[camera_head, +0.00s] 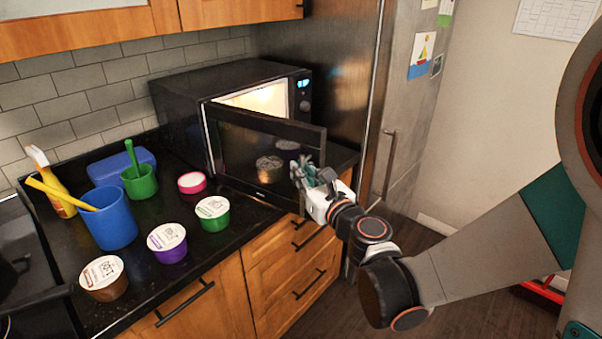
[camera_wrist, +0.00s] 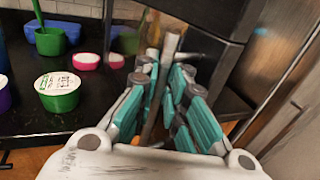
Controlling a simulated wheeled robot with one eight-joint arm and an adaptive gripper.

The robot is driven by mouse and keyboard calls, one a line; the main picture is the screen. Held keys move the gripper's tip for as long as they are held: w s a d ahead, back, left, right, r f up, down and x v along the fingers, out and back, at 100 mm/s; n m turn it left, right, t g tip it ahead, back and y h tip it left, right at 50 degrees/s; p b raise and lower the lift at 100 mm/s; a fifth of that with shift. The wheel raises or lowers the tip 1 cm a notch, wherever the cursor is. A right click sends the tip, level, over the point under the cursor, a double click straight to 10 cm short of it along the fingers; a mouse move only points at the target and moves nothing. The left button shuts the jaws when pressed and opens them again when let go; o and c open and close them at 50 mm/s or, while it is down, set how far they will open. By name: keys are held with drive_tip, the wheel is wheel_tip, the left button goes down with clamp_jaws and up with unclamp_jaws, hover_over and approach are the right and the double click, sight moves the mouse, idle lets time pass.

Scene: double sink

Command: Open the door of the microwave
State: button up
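The black microwave (camera_head: 185,95) stands on the counter at the back, its lit interior showing. Its door (camera_head: 240,150) is partly open, swung out toward the front. My gripper (camera_head: 303,172) is at the door's free right edge, low down. In the wrist view, a grey bar-shaped handle (camera_wrist: 172,44) runs between the teal-padded fingers of my gripper (camera_wrist: 166,75). The fingers stand apart on either side of the bar, with a dark gap visible to its right. Firm contact with the bar is not visible. The door's dark panel (camera_wrist: 205,18) is behind the fingers.
A tall steel fridge (camera_head: 345,60) stands close to the right of the microwave. Left on the counter are a blue cup (camera_head: 112,222), a green cup (camera_head: 140,184), a spray bottle (camera_head: 58,195) and several lidded tubs, including a green one (camera_head: 213,216). Floor in front is free.

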drive_tip(key=o, duration=0.3)
drive_tip(key=shift+d, duration=0.25)
drive_tip(key=shift+a, duration=0.1)
drive_tip(key=v, duration=1.2)
